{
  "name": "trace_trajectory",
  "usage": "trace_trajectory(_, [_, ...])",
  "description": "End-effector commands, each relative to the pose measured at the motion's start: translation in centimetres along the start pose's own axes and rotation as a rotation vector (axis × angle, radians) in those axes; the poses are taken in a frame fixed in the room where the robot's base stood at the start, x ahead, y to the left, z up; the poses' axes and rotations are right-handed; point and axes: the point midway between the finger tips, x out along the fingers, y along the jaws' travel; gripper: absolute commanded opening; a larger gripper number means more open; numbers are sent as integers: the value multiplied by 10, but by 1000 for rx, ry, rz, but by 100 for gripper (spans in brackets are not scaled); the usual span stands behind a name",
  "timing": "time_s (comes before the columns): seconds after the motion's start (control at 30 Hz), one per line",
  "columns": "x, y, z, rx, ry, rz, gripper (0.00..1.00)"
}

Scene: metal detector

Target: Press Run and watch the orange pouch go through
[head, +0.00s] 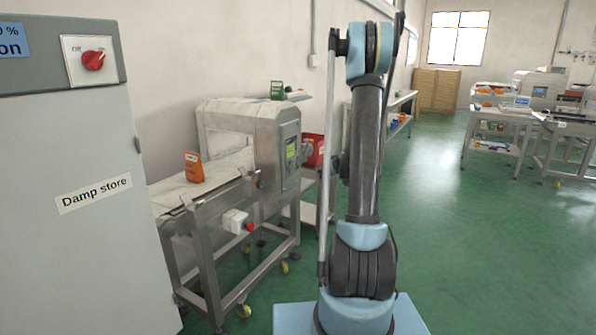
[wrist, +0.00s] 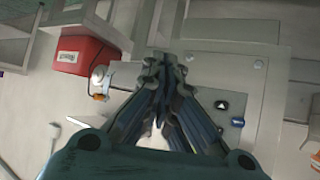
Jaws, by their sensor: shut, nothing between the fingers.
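The orange pouch (head: 194,168) stands upright on the conveyor belt (head: 222,167), left of the metal detector's opening. The metal detector (head: 240,122) is a grey metal arch with a control panel (head: 291,160) and a lit green screen on its right side. In the wrist view, my gripper (wrist: 165,65) is shut and empty in front of a grey panel face (wrist: 215,70). A black button with a pale mark (wrist: 221,105) and a blue button (wrist: 238,122) show right of the fingers. The fingers hide part of the panel, and I cannot tell whether they touch it.
A red bin (head: 313,150) stands beyond the detector; it also shows in the wrist view (wrist: 82,50). A white box with a red button (head: 237,221) hangs on the conveyor frame. A grey cabinet (head: 80,215) stands at the left. Green floor (head: 450,240) is open at the right.

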Motion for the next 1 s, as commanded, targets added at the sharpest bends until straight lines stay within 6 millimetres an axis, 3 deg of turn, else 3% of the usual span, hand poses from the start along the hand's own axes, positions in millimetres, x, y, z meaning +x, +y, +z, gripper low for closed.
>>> trace_trajectory(0.47, [5, -4, -4, 0, -1, -1, 0])
trace_trajectory(1.0, [47, -35, -34, 0, 0, -1, 0])
